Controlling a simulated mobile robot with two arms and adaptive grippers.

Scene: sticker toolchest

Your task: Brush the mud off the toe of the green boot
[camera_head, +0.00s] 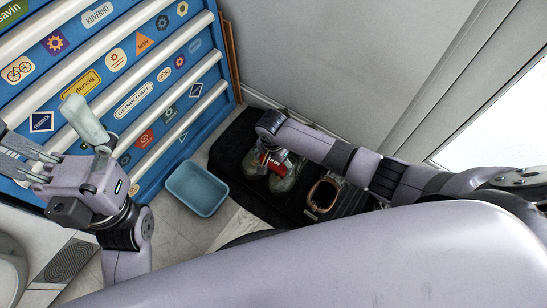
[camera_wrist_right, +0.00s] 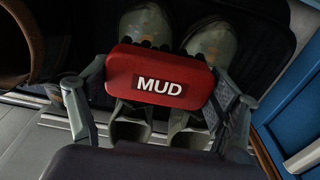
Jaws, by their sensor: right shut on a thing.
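My right gripper (camera_head: 271,161) is shut on a red brush (camera_wrist_right: 160,78) marked MUD. It holds the brush over the pair of green boots (camera_head: 284,180). In the right wrist view, the brush lies across the middle of the boots, with dark bristles peeking out along its upper edge. One boot's toe (camera_wrist_right: 147,24) shows above it on the left, the other boot's toe (camera_wrist_right: 212,40) on the right. I cannot tell whether the brush touches them, and mud is not clearly visible. My left gripper (camera_head: 48,128) has its fingers spread and is empty before the chest.
The boots stand on a black mat (camera_head: 238,133) beside a brown boot (camera_head: 322,196). A blue tray (camera_head: 197,188) lies on the floor left of the mat. The blue, stickered tool chest (camera_head: 205,42) fills the upper left; a grey wall (camera_head: 310,60) rises behind the mat.

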